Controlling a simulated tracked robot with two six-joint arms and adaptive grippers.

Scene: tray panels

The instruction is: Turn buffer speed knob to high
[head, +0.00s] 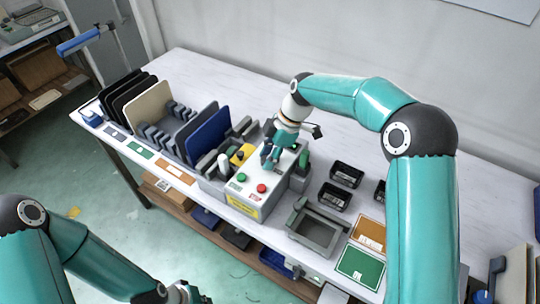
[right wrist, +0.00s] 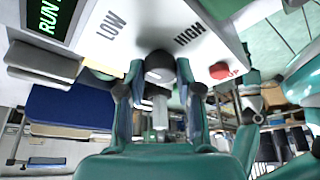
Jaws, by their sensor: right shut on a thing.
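The grey control box (head: 240,200) stands on the white bench with a green and a red button on top. My right gripper (head: 269,158) reaches down onto the box top from above. In the right wrist view the dark round speed knob (right wrist: 159,66) sits between the two fingers of my right gripper (right wrist: 160,88), which are shut on it. The printed words LOW (right wrist: 111,25) and HIGH (right wrist: 189,34) lie to either side of it on the panel. I cannot tell where the knob points. My left gripper (head: 184,292) is at the bottom edge, partly cut off, away from the box.
A rack with upright panels, including a blue panel (head: 209,134), stands left of the box. Small black bins (head: 334,197) and a grey tray (head: 315,232) lie to the right. A display (right wrist: 52,18) reads RUN. A red button (right wrist: 220,71) is near HIGH.

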